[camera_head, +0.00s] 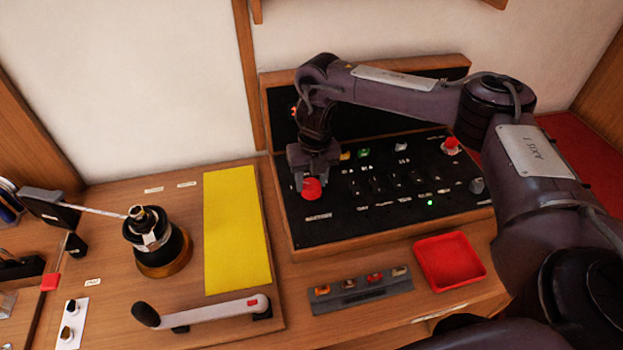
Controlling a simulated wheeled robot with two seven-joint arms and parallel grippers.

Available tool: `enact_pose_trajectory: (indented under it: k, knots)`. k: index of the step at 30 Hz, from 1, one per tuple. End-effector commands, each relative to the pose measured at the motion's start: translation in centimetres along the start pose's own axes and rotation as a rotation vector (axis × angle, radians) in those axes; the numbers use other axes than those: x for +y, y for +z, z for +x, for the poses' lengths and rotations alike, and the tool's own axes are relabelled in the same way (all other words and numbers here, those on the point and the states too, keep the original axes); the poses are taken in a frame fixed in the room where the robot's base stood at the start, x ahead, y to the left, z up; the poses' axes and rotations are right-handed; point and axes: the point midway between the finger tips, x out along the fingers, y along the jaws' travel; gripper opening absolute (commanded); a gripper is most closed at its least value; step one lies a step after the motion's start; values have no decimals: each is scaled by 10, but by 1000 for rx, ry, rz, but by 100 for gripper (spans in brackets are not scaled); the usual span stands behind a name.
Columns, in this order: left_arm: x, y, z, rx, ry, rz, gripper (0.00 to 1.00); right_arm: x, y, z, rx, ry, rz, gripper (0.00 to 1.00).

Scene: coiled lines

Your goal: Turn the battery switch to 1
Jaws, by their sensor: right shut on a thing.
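The battery switch (312,189) is a red knob at the left front of a black control panel (340,228) with a wooden frame. A label sits on the panel just in front of it, too small to read. My right gripper (311,178) comes down over the knob from above and is shut on it. The fingers cover the knob's far part, so I cannot tell which mark it points at. My left gripper is not in view.
Several small switches, a green light (430,203) and another red knob (451,145) are on the panel. In front are a red tray (449,262) and a grey fuse strip (361,291). To the left are a yellow sheet (236,230), a black winch (158,245) and a lever (205,311).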

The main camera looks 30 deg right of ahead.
Motion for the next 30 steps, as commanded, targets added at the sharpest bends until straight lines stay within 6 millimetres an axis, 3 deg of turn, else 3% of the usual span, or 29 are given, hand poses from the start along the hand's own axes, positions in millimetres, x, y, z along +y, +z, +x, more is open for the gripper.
enact_pose_trajectory:
  k: [11,12,16,25,30]
  knots:
    - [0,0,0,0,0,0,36,0,1,-1,-2,1,-7,20]
    - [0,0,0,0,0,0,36,0,1,-1,-2,1,-7,47]
    - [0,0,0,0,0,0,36,0,0,-1,-1,1,-7,64]
    - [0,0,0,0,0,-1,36,0,0,-2,-1,0,-6,65]
    - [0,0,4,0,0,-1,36,1,2,-20,-5,1,-6,65]
